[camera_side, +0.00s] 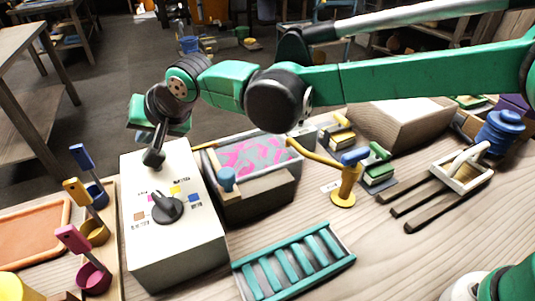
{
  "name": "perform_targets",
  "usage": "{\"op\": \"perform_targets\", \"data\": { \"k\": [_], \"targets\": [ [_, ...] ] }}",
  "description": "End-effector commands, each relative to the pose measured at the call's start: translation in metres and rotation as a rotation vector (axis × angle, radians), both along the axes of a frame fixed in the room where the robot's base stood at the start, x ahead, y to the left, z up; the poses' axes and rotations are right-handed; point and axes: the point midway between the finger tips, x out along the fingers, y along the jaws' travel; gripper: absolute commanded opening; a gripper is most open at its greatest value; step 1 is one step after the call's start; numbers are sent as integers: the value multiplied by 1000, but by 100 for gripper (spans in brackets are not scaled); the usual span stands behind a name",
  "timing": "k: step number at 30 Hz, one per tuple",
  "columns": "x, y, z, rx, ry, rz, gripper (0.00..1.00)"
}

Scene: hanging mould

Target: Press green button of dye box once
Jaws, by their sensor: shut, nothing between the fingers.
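The dye box (180,262) is a pale, upright box at the left of the bench. Its top carries a black pointer dial (168,207) with small coloured squares and tiny labels around it. I cannot make out a green button on the top; the far end of the box is partly covered by my gripper. My gripper (152,162) points down at the far end of the box top, shut and empty. Its tip is at or just above the surface; I cannot tell whether it touches.
A tray with pink patterned contents (255,156) stands right of the box. A teal slatted rack (293,262) lies in front. A yellow tap-like stand (343,190) is further right. Blue, yellow and pink handled cups (94,232) stand at left.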

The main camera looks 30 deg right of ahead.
Motion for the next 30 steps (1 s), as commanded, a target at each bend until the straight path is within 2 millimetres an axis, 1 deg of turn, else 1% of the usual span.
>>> {"op": "perform_targets", "data": {
  "k": [6, 12, 16, 30],
  "targets": [
    [0, 0, 23, 0, 0, 0, 0],
    [0, 0, 39, 0, 0, 0, 0],
    [0, 0, 42, 0, 0, 0, 0],
    [0, 0, 42, 0, 0, 0, 0]
  ]
}}
